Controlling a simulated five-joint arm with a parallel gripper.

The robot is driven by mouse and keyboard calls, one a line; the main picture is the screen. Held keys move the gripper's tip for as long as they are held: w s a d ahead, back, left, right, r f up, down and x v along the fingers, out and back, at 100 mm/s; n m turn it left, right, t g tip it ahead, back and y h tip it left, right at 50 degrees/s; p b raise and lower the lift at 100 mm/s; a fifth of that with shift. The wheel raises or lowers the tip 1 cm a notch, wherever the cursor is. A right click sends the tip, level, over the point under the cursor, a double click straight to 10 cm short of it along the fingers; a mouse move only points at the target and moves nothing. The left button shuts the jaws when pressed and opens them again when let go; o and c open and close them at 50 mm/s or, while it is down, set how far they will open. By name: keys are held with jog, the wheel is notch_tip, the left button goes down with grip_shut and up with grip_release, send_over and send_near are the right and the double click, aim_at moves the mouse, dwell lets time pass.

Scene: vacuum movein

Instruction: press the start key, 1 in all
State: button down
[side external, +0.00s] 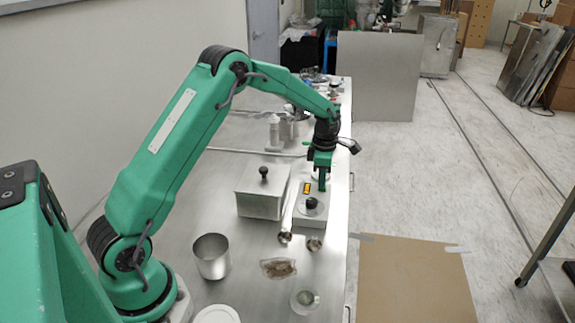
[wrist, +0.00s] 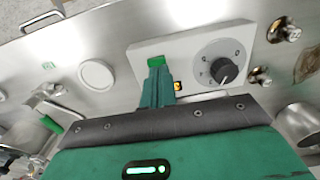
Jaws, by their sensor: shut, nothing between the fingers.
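The control box (side external: 308,223) is a pale box on the bench, with a black knob (side external: 311,204) and a small orange display (side external: 307,188). In the wrist view its panel (wrist: 188,49) shows the knob on a marked dial at right. A bright green patch (wrist: 156,61), apparently the start key, lies at the panel's left end, right at my fingertips. My gripper (side external: 322,189) is shut and empty, pointing down over the far end of the box. I cannot tell whether the fingertips touch the key. In the side view the gripper hides that spot.
A lidded metal box (side external: 263,192) stands left of the control box. A metal cup (side external: 211,257), a brown packet (side external: 278,268) and a small glass dish (side external: 304,302) stand nearer. The bench edge runs close on the right.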

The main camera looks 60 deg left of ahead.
notch_tip(320, 180, up, 13)
jog(key=shift+w+f, duration=0.15)
jog(key=shift+w, duration=0.1)
dwell(0.3)
dwell(0.5)
jog(key=s+d+r+m+t, duration=0.1)
jog(key=s+d+r+m, duration=0.2)
jog(key=s+r+m, duration=0.3)
jog(key=s+d+r+m+t, duration=0.2)
jog(key=s+d+r+m, duration=0.15)
jog(key=s+m, duration=0.45)
jog(key=s+d+f+m+t, duration=0.1)
jog(key=s+m, duration=0.5)
jog(key=s, duration=0.2)
jog(key=s+d+f+m+t, duration=0.1)
jog(key=s+d+m, duration=0.1)
jog(key=s+m, duration=0.5)
jog(key=shift+s+d+t, duration=0.3)
jog(key=shift+s, duration=0.85)
